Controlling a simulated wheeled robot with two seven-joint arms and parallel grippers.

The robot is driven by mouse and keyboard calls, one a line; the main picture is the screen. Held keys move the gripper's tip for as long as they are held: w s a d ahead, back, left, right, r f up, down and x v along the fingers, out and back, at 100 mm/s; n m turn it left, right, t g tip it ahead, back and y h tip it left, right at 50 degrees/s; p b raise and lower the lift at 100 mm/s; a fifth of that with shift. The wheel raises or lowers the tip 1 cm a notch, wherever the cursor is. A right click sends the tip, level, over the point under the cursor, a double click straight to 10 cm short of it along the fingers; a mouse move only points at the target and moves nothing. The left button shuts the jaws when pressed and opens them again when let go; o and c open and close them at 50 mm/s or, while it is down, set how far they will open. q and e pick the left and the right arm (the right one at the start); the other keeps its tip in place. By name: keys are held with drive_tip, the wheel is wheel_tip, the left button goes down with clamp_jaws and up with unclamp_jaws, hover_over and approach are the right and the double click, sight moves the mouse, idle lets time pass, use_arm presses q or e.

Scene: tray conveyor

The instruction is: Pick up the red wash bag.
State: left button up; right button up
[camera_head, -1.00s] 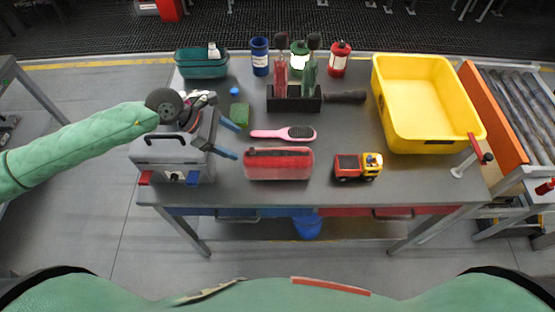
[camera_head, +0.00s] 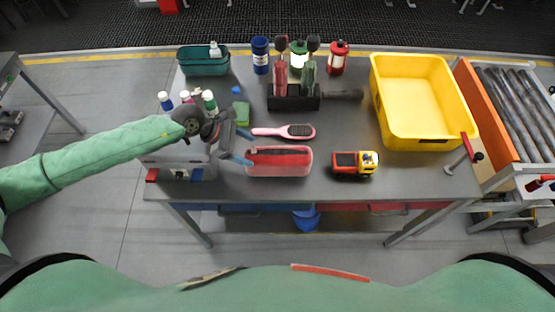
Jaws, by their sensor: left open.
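The red wash bag (camera_head: 280,162) lies near the front edge of the grey table, left of the middle. It is a long red box shape with a dark strip along its upper left. My left gripper (camera_head: 243,147) is open, with its blue-tipped fingers just left of and above the bag's upper left end. One finger appears over or very near that end; I cannot tell whether it touches. My right gripper is not in view.
A pink hairbrush (camera_head: 284,132) lies behind the bag. A toy truck (camera_head: 354,163) stands to its right. A grey toolbox (camera_head: 172,171) sits under my left arm. A black bottle holder (camera_head: 292,103), a green sponge (camera_head: 241,112) and a yellow crate (camera_head: 425,144) stand farther back.

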use_arm(q)
clamp_jaws()
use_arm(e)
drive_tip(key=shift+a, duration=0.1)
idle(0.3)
